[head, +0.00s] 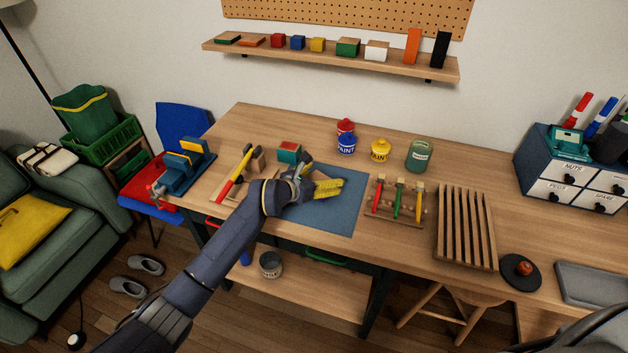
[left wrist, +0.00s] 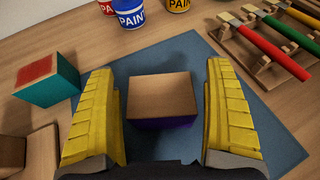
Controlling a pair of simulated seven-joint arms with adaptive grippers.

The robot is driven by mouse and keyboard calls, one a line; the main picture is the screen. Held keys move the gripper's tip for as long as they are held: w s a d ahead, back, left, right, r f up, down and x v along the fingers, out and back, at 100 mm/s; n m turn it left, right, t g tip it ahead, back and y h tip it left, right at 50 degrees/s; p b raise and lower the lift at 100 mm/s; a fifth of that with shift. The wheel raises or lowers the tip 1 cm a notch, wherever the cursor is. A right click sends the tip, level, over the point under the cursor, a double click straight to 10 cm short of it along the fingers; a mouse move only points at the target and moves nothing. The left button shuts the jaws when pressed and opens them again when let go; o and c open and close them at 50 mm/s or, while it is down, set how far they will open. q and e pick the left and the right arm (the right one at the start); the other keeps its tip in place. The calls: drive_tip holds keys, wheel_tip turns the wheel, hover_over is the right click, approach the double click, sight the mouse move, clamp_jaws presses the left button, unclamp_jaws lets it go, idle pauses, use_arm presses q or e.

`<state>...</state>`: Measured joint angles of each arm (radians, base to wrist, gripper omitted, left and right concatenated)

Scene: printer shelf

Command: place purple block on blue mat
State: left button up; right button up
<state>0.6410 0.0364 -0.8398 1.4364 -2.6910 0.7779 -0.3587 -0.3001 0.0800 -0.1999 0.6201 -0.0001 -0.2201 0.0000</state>
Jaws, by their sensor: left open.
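The purple block (left wrist: 163,100) has a bare wooden top and a purple side. In the left wrist view it sits over the blue mat (left wrist: 255,105), apparently resting on it, between my two yellow fingers. My left gripper (left wrist: 160,72) is open, with a finger on each side of the block and a gap of mat showing on both sides. In the head view my left gripper (head: 332,187) is low over the blue mat (head: 338,215) and hides the block. My right gripper is not in view.
Paint cans (head: 346,144) stand at the back. A brush rack (head: 397,205) is right of the mat, then a slatted wooden rack (head: 465,228).

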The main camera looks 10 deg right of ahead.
use_arm(q)
drive_tip(key=v, duration=1.2)
drive_tip(key=shift+r, duration=0.1)
